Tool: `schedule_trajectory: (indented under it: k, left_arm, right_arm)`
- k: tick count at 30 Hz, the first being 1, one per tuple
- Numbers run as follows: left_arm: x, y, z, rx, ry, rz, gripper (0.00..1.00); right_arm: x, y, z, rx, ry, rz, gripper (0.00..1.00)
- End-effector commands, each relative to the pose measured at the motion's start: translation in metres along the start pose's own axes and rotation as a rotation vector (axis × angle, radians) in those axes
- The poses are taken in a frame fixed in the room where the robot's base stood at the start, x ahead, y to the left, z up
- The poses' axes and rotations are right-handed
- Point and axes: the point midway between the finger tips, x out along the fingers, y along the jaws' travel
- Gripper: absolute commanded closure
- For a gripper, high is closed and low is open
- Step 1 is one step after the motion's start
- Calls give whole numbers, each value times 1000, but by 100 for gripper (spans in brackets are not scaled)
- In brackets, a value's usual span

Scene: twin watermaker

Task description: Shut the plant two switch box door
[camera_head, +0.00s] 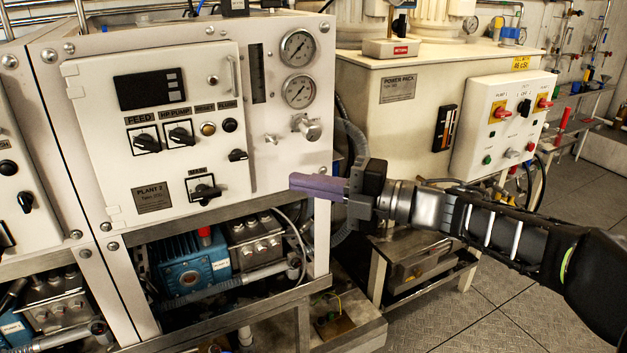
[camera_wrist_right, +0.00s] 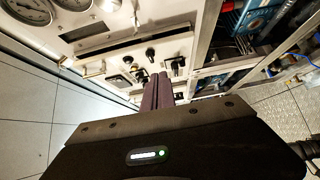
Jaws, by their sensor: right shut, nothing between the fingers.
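The plant two switch box door (camera_head: 110,130) is a pale panel on the left machine front, with a display, FEED and HP PUMP knobs, a MAIN switch (camera_head: 203,188) and a PLANT 2 label (camera_head: 153,196). A handle (camera_head: 233,76) is at its upper right. The door looks flush or nearly flush with the front; I cannot tell whether a small gap remains. My right gripper (camera_head: 320,187) has its purple fingers together and empty, right of the door's lower right edge and apart from it in the picture. The fingers also show in the right wrist view (camera_wrist_right: 158,91). My left gripper is not in view.
Two gauges (camera_head: 298,48) and a valve knob (camera_head: 308,128) sit right of the door. A blue pump (camera_head: 185,265) is below it. The power pack cabinet (camera_head: 400,115) stands behind my right arm, with a red and yellow switch panel (camera_head: 500,125). Open floor (camera_head: 480,320) lies at lower right.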

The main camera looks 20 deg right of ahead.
Motion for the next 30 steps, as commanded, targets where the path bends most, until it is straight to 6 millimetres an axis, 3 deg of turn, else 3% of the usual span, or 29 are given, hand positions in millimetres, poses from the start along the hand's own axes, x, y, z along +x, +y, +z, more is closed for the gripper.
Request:
schedule_trajectory:
  k: [10,12,19,30]
  left_arm:
    - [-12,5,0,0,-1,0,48]
    - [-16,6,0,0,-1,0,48]
    - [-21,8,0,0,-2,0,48]
    - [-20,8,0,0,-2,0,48]
  right_arm:
    - [71,1,-1,3,4,-1,100]
    - [78,2,10,3,1,-1,100]
    - [94,0,26,2,1,0,100]
    - [95,0,29,1,0,1,100]
